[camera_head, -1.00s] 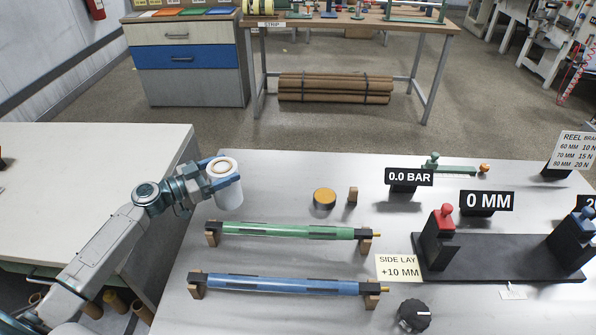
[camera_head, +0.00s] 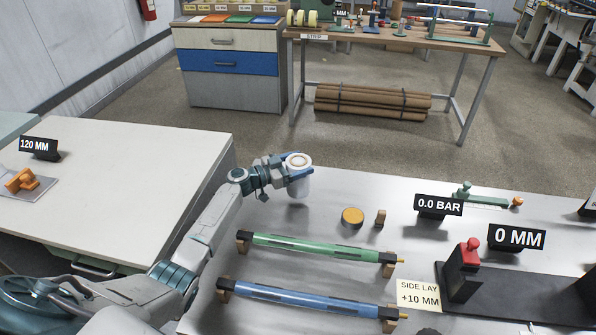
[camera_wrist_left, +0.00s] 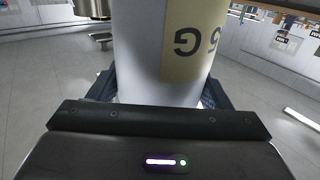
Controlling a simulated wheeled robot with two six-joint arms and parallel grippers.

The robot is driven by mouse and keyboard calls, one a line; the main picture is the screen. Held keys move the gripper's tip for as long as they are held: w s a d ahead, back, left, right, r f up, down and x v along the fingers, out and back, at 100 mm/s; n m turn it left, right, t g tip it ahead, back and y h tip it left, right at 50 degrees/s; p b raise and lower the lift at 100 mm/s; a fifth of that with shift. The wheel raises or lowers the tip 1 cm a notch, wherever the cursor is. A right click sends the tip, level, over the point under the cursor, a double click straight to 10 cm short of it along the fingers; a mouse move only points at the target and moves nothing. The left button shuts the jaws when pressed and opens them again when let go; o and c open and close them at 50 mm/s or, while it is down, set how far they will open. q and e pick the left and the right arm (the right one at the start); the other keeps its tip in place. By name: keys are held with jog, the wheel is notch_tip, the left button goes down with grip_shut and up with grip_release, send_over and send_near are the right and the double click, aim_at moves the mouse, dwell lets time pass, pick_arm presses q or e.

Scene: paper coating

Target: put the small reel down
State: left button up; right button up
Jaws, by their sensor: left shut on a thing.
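The small reel (camera_head: 300,185) is a white upright roll with a pale core ring on top. My left gripper (camera_head: 296,172) is shut on it and holds it above the back left part of the metal table (camera_head: 335,190); a shadow lies on the table below. In the left wrist view the reel (camera_wrist_left: 150,50) stands between the fingers and shows a tan label with part of a dark marking. The reel's lower end is hidden in the wrist view. My right gripper is not in view.
An orange-topped round piece (camera_head: 352,217) and a small wooden block (camera_head: 381,218) stand to the right. Green (camera_head: 320,247) and blue (camera_head: 305,297) rollers lie on supports in front. A 0.0 BAR sign (camera_head: 438,206) stands further right. A white table (camera_head: 120,185) is at left.

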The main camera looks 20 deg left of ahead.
pick_arm(q)
jog(key=shift+f, duration=1.6)
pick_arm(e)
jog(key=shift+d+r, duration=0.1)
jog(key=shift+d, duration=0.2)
pick_arm(q)
jog(key=shift+s+f+b, duration=0.1)
jog(key=shift+f+b, duration=0.05)
jog(key=shift+b, duration=0.15)
jog(key=o, duration=1.7)
jog(key=shift+c, duration=0.2)
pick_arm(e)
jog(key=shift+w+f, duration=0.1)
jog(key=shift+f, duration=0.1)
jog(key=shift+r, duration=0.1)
